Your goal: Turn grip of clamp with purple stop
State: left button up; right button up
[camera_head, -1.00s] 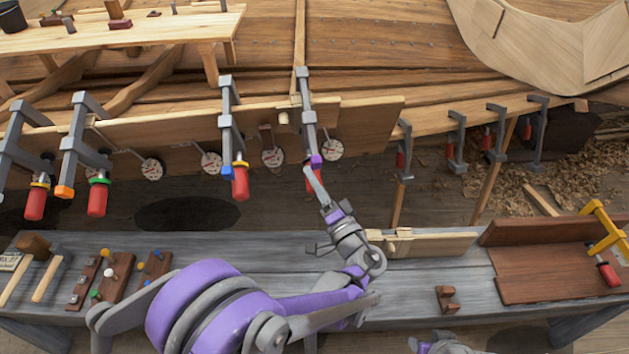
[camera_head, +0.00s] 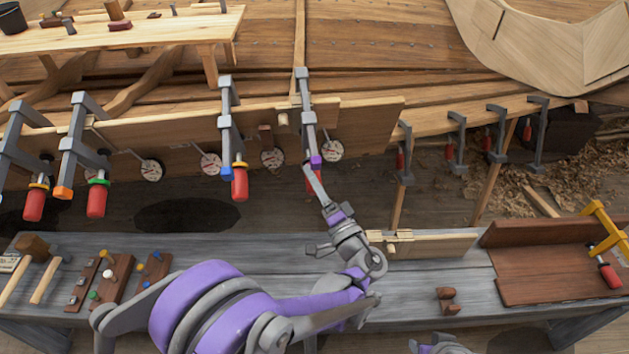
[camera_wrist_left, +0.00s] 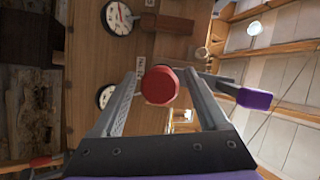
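The clamp with the purple stop (camera_head: 316,161) hangs on the plank edge near the middle of the head view. Its red grip (camera_head: 311,181) is partly hidden behind my left gripper (camera_head: 309,172). In the left wrist view the octagonal end of the red grip (camera_wrist_left: 160,87) faces me between the two fingers of my left gripper (camera_wrist_left: 160,76). The fingers look open, with narrow gaps on both sides of the grip. The purple stop (camera_wrist_left: 252,98) is to the right, outside the fingers. The right gripper's fingers are not visible.
A clamp with a blue stop (camera_head: 240,168) hangs to the left, and green and orange ones hang farther left. Round dials (camera_head: 332,150) sit on the plank. The grey workbench (camera_head: 420,270) below holds tools, boards and a yellow clamp (camera_head: 605,235).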

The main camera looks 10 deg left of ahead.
pick_arm(q)
jog(key=v, duration=1)
jog(key=shift+s+d, duration=0.25)
jog(key=shift+s, duration=0.05)
jog(key=shift+f, duration=0.1)
dwell(0.8)
jog(key=w+a+n+h+p, duration=0.2)
jog(key=n, duration=0.1)
jog(key=w+a+r+n+h+p, duration=0.1)
jog(key=w+a+n+h, duration=0.1)
jog(key=w+n, duration=0.1)
jog(key=w+a+r+n+h+p, duration=0.1)
jog(key=w+a+n+h+p, duration=0.1)
jog(key=n, duration=0.1)
jog(key=shift+w+a+r+p, duration=0.1)
jog(key=shift+w+a+p, duration=0.25)
jog(key=shift+w+a, duration=0.05)
dwell(0.3)
grip_shut()
dwell(0.4)
